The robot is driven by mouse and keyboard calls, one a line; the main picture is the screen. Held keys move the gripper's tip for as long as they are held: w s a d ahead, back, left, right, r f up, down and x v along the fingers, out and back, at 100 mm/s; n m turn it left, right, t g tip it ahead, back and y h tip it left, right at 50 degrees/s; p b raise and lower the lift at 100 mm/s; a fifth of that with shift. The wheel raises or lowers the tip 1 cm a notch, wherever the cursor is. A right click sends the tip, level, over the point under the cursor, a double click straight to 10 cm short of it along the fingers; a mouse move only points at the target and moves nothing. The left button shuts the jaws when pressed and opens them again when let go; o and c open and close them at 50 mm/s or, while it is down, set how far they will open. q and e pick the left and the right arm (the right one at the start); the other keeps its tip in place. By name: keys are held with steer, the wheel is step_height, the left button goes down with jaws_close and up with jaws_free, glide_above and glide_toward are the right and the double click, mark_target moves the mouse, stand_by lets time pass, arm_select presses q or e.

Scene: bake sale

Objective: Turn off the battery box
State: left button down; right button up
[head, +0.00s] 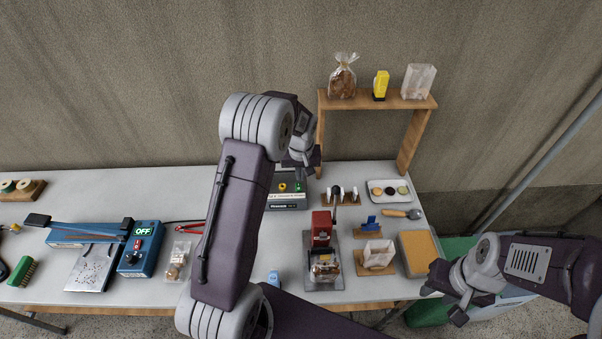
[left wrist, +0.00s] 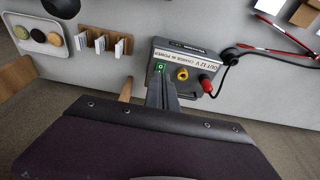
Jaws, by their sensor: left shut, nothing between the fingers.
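The battery box (head: 290,200) is a dark box with a lit display on its front, standing on the table behind my left arm, which hides part of it. In the left wrist view the box (left wrist: 196,62) appears upside down with a pale label, a small green-lit switch (left wrist: 160,68), a yellow terminal and a red plug. My left gripper (head: 303,160) is shut and empty above the box. In the left wrist view its fingertips (left wrist: 160,76) are right at the green-lit switch; I cannot tell whether they touch it. My right gripper (head: 447,298) is open and empty, beyond the table's right front.
A blue sealer (head: 140,255) with a green OFF sign stands on the left. A red press (head: 321,230), a tray of round pieces (head: 390,183) and a wooden shelf (head: 360,102) with bags stand around the box.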

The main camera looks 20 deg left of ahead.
arm_select(q)
steer(key=s+r, duration=0.1)
steer(key=r, duration=0.2)
steer(key=shift+s+d, duration=0.4)
steer(key=shift+w+a+f, duration=0.1)
